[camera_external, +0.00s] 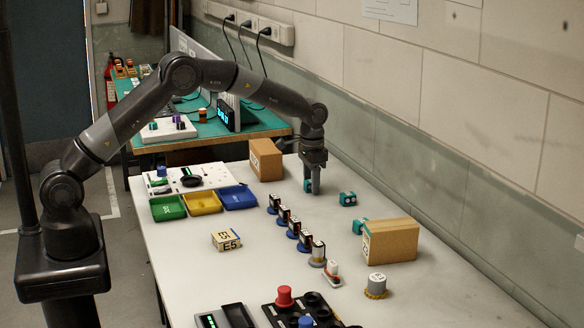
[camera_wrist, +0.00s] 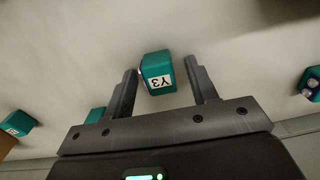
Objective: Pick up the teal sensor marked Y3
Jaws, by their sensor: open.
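The teal sensor marked Y3 (camera_wrist: 156,75) is a small block with a white label. In the wrist view it lies between the two fingertips of my open gripper (camera_wrist: 162,71), with a gap on the right and very little on the left. In the external view my gripper (camera_external: 313,188) points down low over the white bench, and a bit of the teal sensor (camera_external: 307,186) shows at its fingers. I cannot tell exactly how far down the fingers reach beside it.
Other teal sensors stand nearby, one to the right (camera_external: 347,198) and one (camera_external: 359,226) beside a cardboard box (camera_external: 392,242). A row of small dark-and-white parts (camera_external: 292,228) runs in front. The bench between is bare.

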